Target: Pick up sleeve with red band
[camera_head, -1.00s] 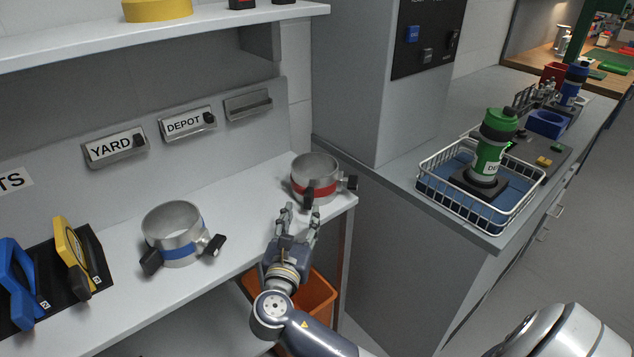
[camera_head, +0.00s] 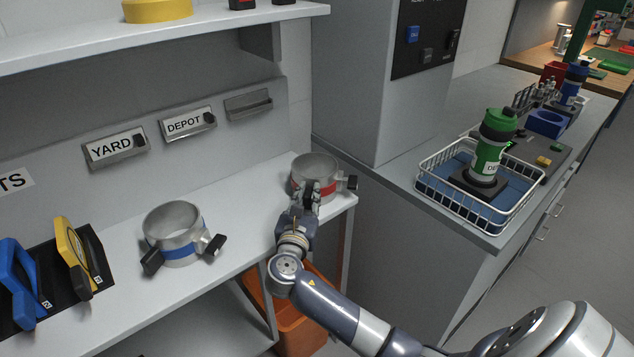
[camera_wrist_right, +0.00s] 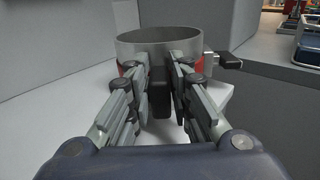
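The sleeve with the red band (camera_head: 318,174) is a grey metal ring standing upright on the white shelf near its right end. It has a black handle at the front and another at its right. My right gripper (camera_head: 307,196) is at its front, reaching in from below. My left gripper is not in view.
A similar sleeve with a blue band (camera_head: 175,235) stands to the left on the same shelf (camera_head: 235,195). An orange bin (camera_head: 300,325) is below. A grey cabinet is close on the right. A wire basket (camera_head: 480,190) holds a green-capped bottle (camera_head: 492,145).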

